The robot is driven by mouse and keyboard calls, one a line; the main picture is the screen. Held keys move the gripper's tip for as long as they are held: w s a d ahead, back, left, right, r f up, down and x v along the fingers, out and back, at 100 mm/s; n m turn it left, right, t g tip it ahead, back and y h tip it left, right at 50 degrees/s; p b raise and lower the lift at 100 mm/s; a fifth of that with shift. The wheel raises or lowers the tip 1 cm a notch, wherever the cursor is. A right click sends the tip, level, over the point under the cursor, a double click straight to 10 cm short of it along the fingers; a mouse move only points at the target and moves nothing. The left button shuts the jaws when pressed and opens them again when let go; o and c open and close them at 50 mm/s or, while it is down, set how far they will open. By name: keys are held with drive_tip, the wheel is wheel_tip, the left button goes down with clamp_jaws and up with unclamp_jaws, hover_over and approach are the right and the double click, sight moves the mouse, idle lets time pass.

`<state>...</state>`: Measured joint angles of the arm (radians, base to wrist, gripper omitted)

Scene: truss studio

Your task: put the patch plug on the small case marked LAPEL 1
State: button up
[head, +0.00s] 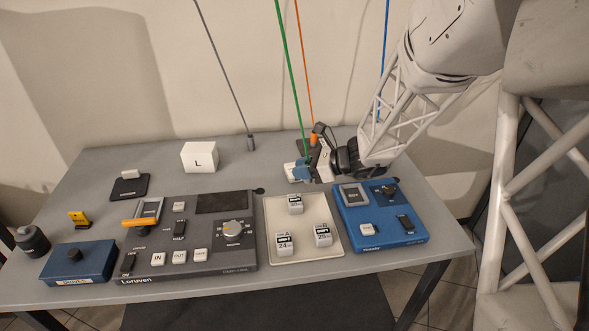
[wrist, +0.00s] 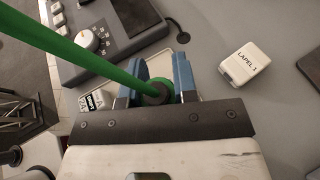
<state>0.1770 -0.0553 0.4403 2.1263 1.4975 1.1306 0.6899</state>
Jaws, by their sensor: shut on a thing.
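My gripper (head: 302,172) is low over the back right of the table. In the wrist view its blue fingers (wrist: 157,90) are shut on the patch plug (wrist: 158,93), a dark round end with a green ring on a green cable (wrist: 90,55). The small white case marked LAPEL 1 (wrist: 246,63) lies apart from the plug, to the right of the fingers in the wrist view. In the head view a white case (head: 289,172), partly hidden by the fingers, appears to be the same one. The plug's lower end is hidden.
A cream tray (head: 270,215) with white cubes stands in front, between a dark console (head: 150,270) and a blue box (head: 385,238). A dark pad (wrist: 308,68) lies beyond the case.

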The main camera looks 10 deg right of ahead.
drive_tip(key=shift+f, duration=1.2)
drive_tip(key=shift+w, duration=0.15)
hover_over(288, 167)
drive_tip(key=shift+s+d+f, duration=0.2)
drive_tip(key=shift+d+f, duration=0.05)
drive_tip(key=shift+f, duration=0.5)
drive_tip(key=shift+f, duration=1.75)
drive_tip(key=shift+f, duration=0.1)
drive_tip(key=o, duration=0.9)
